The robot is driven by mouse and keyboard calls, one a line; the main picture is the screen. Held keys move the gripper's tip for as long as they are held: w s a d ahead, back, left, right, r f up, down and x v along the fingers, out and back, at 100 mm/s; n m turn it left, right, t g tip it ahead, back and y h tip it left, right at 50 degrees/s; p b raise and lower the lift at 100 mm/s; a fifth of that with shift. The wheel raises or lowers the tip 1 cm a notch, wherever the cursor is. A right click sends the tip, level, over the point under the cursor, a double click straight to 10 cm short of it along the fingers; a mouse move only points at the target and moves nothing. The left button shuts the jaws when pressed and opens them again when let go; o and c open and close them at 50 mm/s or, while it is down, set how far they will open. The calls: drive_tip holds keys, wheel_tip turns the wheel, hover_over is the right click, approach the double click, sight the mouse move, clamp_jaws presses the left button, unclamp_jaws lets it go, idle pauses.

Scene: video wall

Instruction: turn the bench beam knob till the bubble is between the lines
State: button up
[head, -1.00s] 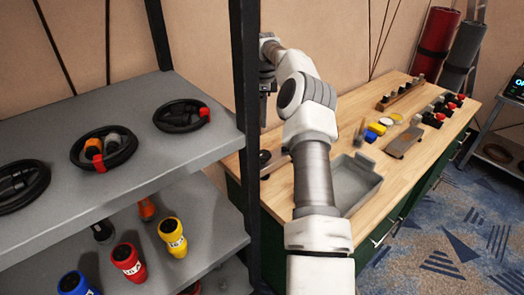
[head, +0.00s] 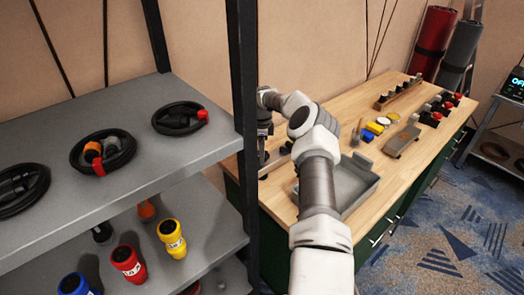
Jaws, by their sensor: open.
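My gripper (head: 263,157) is at the left end of the wooden bench (head: 290,205), pointing down and low over the top. It is partly hidden by the black shelf post, and its fingertips are too small to see clearly. A small dark part with a light bar (head: 277,163) shows beside it on the bench; I cannot tell whether this is the beam or its knob. No bubble or lines can be made out. I cannot tell whether my gripper touches anything.
A grey tray (head: 362,197) lies on the bench right of my forearm. Yellow and blue pieces, a wooden rack (head: 398,93) and black connectors stand farther back. A grey shelf (head: 60,122) with coiled cables (head: 180,117) and coloured plugs fills the left, its black post (head: 243,90) close to my arm.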

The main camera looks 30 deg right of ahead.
drive_tip(key=c, duration=1.4)
drive_tip(key=shift+n+b, duration=0.4)
drive_tip(key=n+b, duration=0.2)
drive_tip(key=n, duration=0.1)
drive_tip(key=shift+f, duration=0.1)
drive_tip(key=n+b, duration=0.1)
drive_tip(key=n, duration=0.3)
drive_tip(key=shift+w, duration=0.1)
drive_tip(key=n+b, duration=0.1)
drive_tip(key=n, duration=0.4)
drive_tip(key=shift+r+n, duration=0.2)
drive_tip(key=shift+n, duration=2)
